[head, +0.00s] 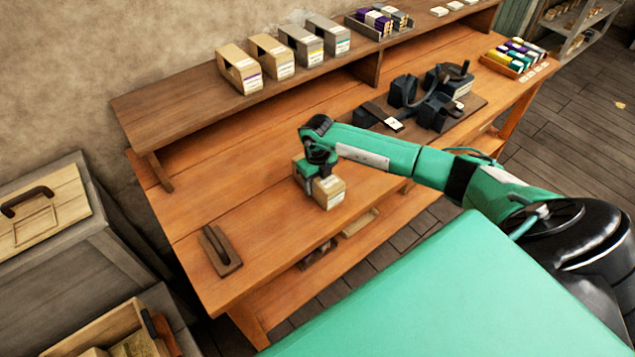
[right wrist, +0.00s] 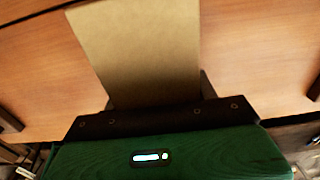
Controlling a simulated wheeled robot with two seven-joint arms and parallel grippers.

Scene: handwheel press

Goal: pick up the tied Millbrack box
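A small tan cardboard box (head: 330,194) with a white label stands on the wooden bench near its front edge. My right gripper (head: 318,180) is down over it from above, its fingers at the box's sides. In the right wrist view the plain tan face of the box (right wrist: 145,45) fills the space in front of the gripper (right wrist: 155,103). Whether the fingers press on the box or stand just apart from it is not clear. No tie or name can be made out on the box. My left gripper is not in view.
Several label-fronted boxes (head: 239,69) stand on the raised shelf (head: 190,108). A dark handwheel press (head: 437,108) stands on the bench to the right, near a tray of coloured items (head: 503,66). A wooden handled block (head: 220,250) lies at the left end. The bench between is clear.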

